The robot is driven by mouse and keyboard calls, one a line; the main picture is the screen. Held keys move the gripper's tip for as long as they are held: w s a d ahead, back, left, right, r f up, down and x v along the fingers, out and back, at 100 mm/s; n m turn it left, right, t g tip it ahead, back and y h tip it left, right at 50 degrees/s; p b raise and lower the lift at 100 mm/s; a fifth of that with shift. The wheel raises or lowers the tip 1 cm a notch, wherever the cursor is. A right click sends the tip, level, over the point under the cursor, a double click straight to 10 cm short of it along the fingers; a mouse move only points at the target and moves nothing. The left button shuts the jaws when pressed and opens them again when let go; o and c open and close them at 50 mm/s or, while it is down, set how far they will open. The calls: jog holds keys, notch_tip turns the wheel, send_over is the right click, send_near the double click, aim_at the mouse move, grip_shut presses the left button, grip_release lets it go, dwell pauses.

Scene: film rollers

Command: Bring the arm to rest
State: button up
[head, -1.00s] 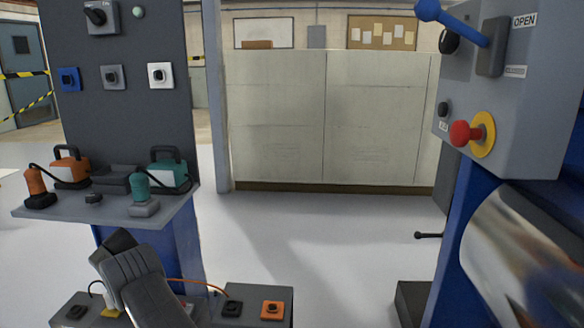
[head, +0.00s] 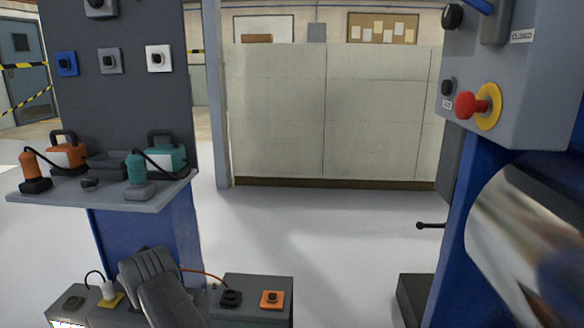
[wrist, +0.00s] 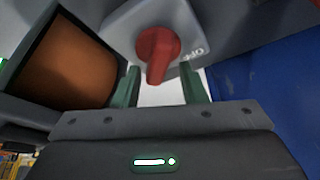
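My gripper (wrist: 159,68) shows in the wrist view with its two green fingers apart. A red rotary knob (wrist: 157,52) on a light grey box marked OFF (wrist: 187,30) shows beyond the fingertips, in line with the gap. The fingers do not appear closed on the knob; whether they touch it I cannot tell. Nothing is seen held. In the head view, a dark grey link of my arm (head: 160,285) is low at left of centre; the gripper itself is not seen there.
In the wrist view, an orange-brown surface in a dark frame (wrist: 68,65) is close on the left, and a blue panel (wrist: 265,75) is on the right. In the head view, a tool shelf (head: 150,198) is at left, a red-buttoned control box (head: 535,95) at right, with open floor (head: 310,240) between.

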jog(key=shift+a+n+t+y, duration=0.1)
jog(key=shift+n+t+y, duration=0.3)
jog(key=shift+n, duration=0.8)
jog(key=shift+w+r, duration=0.1)
jog(key=shift+r, duration=0.05)
